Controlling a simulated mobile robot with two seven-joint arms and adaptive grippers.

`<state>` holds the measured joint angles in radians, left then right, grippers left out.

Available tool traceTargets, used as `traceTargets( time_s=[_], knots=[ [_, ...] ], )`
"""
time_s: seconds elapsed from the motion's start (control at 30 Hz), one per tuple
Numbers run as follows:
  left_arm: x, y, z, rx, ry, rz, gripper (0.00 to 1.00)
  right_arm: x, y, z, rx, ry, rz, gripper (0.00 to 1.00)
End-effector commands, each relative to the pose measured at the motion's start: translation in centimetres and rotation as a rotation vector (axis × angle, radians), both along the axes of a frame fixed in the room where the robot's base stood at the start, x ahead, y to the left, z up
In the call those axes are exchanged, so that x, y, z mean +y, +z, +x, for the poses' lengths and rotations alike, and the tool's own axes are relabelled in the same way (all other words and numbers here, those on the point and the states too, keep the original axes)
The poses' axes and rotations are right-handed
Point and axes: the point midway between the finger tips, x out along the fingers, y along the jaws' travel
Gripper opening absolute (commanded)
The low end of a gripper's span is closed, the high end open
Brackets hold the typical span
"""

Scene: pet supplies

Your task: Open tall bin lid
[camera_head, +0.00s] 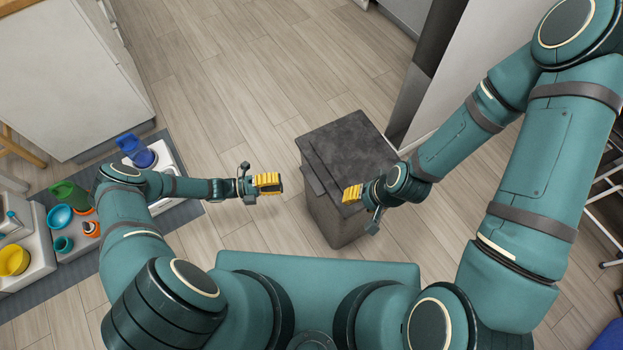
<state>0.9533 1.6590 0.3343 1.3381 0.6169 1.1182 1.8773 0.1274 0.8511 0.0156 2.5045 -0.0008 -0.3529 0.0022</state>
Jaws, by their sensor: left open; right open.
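The tall bin (336,220) is a dark grey box standing on the floor in front of me, a little right of the middle. Its flat lid (350,145) lies on top and looks closed. My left gripper (268,183) is open and empty, with yellow finger pads, to the left of the bin and apart from it. The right arm hides part of the bin's right side.
A white cabinet (70,80) stands at the upper left. On a grey mat at the left are light trays with colourful cups, a blue bowl (60,217) and a yellow cup (14,260). A tall white and dark unit (440,75) stands behind the bin. Wooden floor (240,90) is clear beyond.

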Motion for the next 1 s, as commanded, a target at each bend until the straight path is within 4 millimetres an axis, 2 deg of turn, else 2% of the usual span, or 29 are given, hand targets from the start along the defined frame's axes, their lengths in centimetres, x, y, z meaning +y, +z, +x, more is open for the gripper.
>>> traceTargets(
  time_s=[0.03,0.3,0.5,0.7,1.0],
  knots=[
    [-1.2,0.1,0.1,0.0,-0.003,-0.005,0.44,0.0,0.1,0.0,0.0,0.0,0.0,0.47],
    [-6.4,0.0,1.1,-0.002,-0.004,-0.002,0.44,0.0,0.1,0.0,0.001,0.0,0.0,0.47],
    [-9.3,0.0,1.7,-0.002,-0.004,-0.001,0.44,0.0,0.0,0.0,0.0,0.0,0.0,0.47],
    [-10.5,0.0,1.9,-0.003,-0.003,0.002,0.44,0.0,0.0,0.0,0.0,0.0,0.0,0.47],
    [-10.7,0.0,2.0,-0.003,-0.003,0.003,0.44,0.0,0.0,0.0,0.0,0.0,0.0,0.47]
  ],
)
